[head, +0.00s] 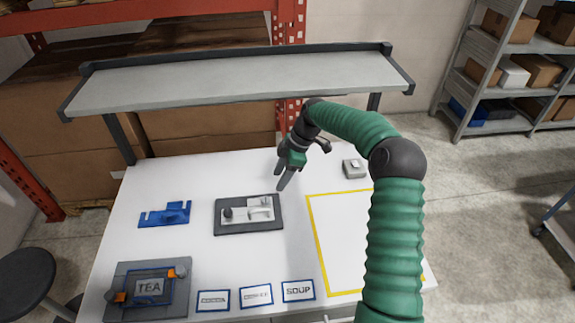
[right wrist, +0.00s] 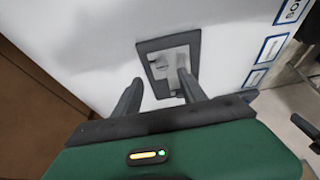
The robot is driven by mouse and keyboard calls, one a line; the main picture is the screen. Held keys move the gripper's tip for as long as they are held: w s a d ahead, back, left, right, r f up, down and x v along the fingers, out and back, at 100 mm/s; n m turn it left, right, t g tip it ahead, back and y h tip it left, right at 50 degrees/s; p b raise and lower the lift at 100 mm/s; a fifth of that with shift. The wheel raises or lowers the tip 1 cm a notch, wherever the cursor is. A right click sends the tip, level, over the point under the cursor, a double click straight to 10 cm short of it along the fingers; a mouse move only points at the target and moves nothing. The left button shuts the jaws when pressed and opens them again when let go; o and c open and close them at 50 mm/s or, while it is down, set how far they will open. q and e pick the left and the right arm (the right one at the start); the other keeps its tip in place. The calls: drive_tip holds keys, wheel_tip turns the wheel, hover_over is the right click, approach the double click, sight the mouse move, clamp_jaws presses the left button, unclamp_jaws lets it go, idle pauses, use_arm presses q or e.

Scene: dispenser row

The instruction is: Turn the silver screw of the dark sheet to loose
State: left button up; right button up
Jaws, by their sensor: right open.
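A dark grey sheet (head: 220,227) lies on the white table near the middle, with a pale metal plate (head: 245,214) on it. A dark round knob (head: 227,213) stands at its left end, and a small silver piece (head: 266,201), perhaps the screw, is at its right. My right gripper (head: 280,187) is open and empty, above and behind the sheet's right end, pointing down. In the right wrist view the sheet (right wrist: 147,47) lies beyond my open fingers (right wrist: 159,80), and the right finger partly covers it. My left gripper is not in view.
A blue bracket (head: 165,214) lies left of the sheet. A grey TEA board (head: 125,270) with orange clips is at front left; several cards, including SOUP (head: 298,290), line the front. A small grey block (head: 354,168) stands right. A raised shelf (head: 240,80) spans the back.

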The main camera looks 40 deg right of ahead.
drive_tip(key=v, duration=0.7)
drive_tip(key=shift+d+f, duration=0.1)
